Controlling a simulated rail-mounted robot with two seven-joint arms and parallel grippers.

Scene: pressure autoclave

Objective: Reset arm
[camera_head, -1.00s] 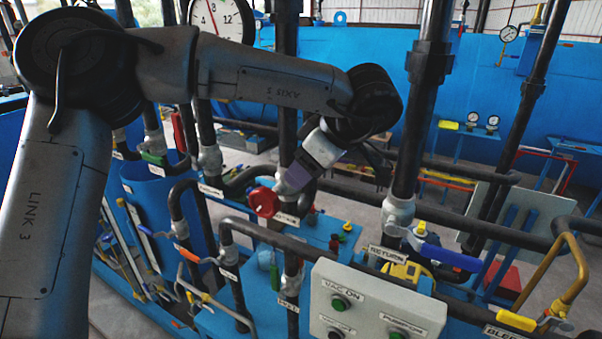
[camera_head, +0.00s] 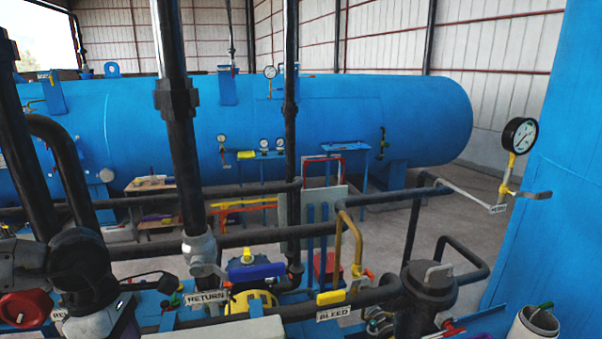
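My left arm's wrist (camera_head: 82,272) shows at the lower left, in front of the pipework. A red valve handle (camera_head: 25,308) is close to the left of the wrist. My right arm and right gripper are out of view.
Pipes carry a RETURN label (camera_head: 206,298) and a BLEED label (camera_head: 334,313). A blue valve handle (camera_head: 256,271) and a yellow bent pipe (camera_head: 350,240) stand mid-front. A large blue vessel (camera_head: 300,120) lies behind. A gauge (camera_head: 520,135) is at right. Grey floor lies between.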

